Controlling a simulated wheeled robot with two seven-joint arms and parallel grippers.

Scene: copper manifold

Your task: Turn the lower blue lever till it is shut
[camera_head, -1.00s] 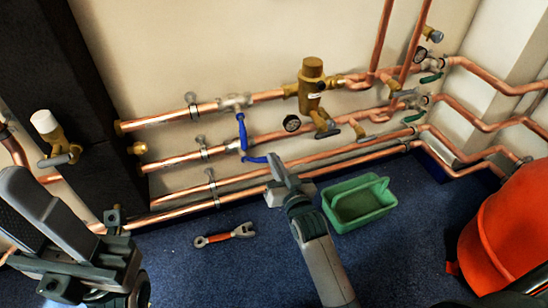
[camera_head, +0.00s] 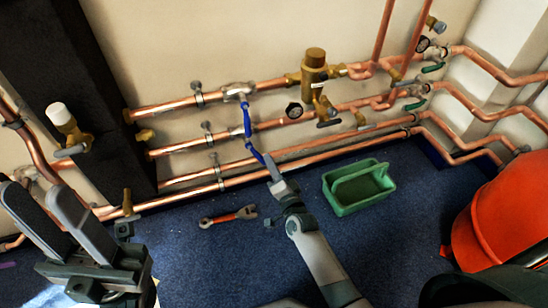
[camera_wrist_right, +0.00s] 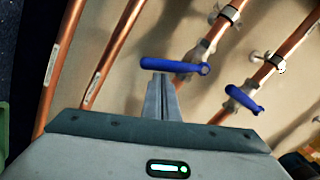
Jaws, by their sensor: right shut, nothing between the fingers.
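The lower blue lever (camera_head: 256,152) slants down and right from its valve on the second pipe. The upper blue lever (camera_head: 245,112) hangs down from the top pipe's valve, its end close to the lower valve. My right gripper (camera_head: 271,167) is shut and empty, its tips at the free end of the lower lever. In the right wrist view, the shut fingers (camera_wrist_right: 162,82) meet the lower lever (camera_wrist_right: 172,66) near its free end; whether they touch is unclear. The upper lever (camera_wrist_right: 243,98) is right of them. My left gripper (camera_head: 38,196) is open and empty at far left.
A green tray (camera_head: 357,188) and an orange-handled wrench (camera_head: 229,216) lie on the blue carpet. A red-orange container (camera_head: 500,225) stands at right. A brass valve with a gauge (camera_head: 314,75) sits on the pipes right of the levers. Copper pipes run along the wall.

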